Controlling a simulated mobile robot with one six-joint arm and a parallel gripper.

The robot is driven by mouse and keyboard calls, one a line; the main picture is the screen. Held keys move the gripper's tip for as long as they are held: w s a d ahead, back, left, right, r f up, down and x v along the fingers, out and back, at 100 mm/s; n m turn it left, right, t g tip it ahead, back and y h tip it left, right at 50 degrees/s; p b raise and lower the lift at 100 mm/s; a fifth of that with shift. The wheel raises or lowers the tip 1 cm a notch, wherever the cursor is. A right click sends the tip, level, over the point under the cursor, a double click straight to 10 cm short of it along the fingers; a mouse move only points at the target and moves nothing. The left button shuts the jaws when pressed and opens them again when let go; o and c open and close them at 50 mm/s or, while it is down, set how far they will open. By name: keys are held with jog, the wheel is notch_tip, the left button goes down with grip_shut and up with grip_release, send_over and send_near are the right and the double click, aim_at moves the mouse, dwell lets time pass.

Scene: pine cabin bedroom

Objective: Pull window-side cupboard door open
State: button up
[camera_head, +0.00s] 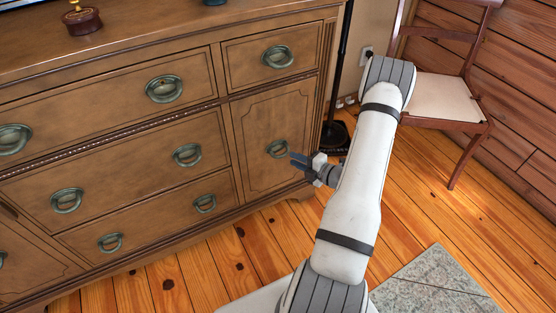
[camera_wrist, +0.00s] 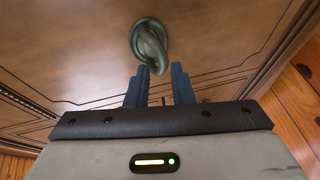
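The cupboard door (camera_head: 262,112) is a shut brown wooden panel at the right end of the dresser's front. Its green metal ring handle (camera_head: 279,148) hangs on the door. In the wrist view the handle (camera_wrist: 149,42) is just beyond my fingertips, with its lower end by the gap between them. My gripper (camera_head: 296,159) is at the right of the handle in the head view. In the wrist view my gripper (camera_wrist: 160,71) has its two dark fingers apart, with nothing clearly held. I cannot tell whether a finger touches the ring.
Drawers with similar handles (camera_head: 187,155) fill the dresser front to the left. Another panel (camera_head: 30,265) shows at lower left. A chair (camera_head: 447,98) and a dark stand base (camera_head: 335,136) are to the right. Wooden floor (camera_head: 240,262) lies in front; a grey rug (camera_head: 430,290) is lower right.

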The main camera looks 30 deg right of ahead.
aim_at(283, 153)
jog(key=b+x, duration=0.1)
jog(key=x, duration=0.5)
jog(key=shift+w+a+b, duration=0.1)
jog(key=shift+a+b, duration=0.05)
jog(key=shift+b, duration=0.2)
grip_shut()
